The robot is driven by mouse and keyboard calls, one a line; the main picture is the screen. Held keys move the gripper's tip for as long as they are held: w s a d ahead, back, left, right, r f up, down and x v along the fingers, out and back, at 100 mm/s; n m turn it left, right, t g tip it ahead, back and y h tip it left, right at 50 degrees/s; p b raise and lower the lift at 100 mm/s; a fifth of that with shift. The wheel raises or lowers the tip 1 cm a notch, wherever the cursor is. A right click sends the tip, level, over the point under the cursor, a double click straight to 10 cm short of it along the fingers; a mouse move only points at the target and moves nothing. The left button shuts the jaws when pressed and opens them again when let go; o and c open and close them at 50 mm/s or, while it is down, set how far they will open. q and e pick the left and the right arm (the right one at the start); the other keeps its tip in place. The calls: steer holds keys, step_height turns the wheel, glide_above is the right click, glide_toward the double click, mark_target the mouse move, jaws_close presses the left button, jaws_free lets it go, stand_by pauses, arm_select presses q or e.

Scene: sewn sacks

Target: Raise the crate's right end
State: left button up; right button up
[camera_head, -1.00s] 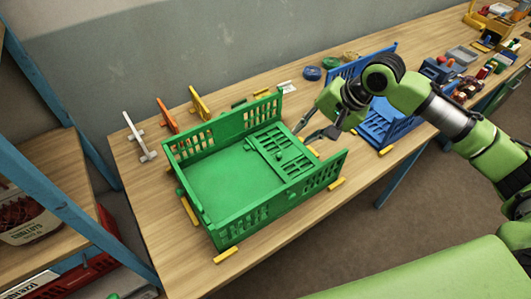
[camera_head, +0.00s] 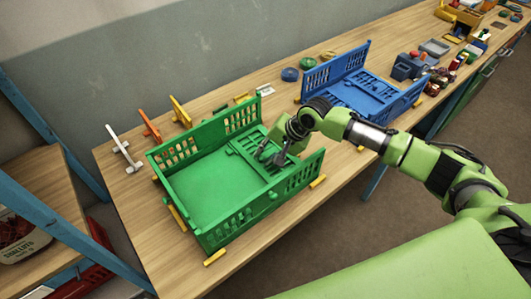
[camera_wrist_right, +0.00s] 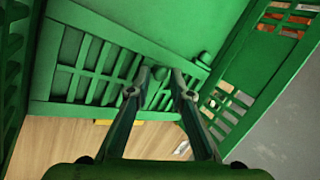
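The green crate (camera_head: 200,192) stands on the wooden bench with its two long walls upright. Its slatted right end (camera_head: 244,149) lies folded down flat on the crate floor; in the right wrist view this panel (camera_wrist_right: 88,60) spans the left and middle. My right gripper (camera_head: 267,156) is over the folded panel, inside the crate. In the right wrist view its fingers (camera_wrist_right: 160,75) are apart, on either side of a small green tab at the panel's edge. Whether they touch it I cannot tell. My left gripper is not in view.
A blue crate (camera_head: 352,94) stands to the right behind my right arm. White, orange and yellow clips (camera_head: 150,126) stand at the back left. Yellow blocks (camera_head: 214,257) lie along the green crate's sides. Small parts crowd the bench's far right.

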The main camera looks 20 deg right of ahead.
jaws_close()
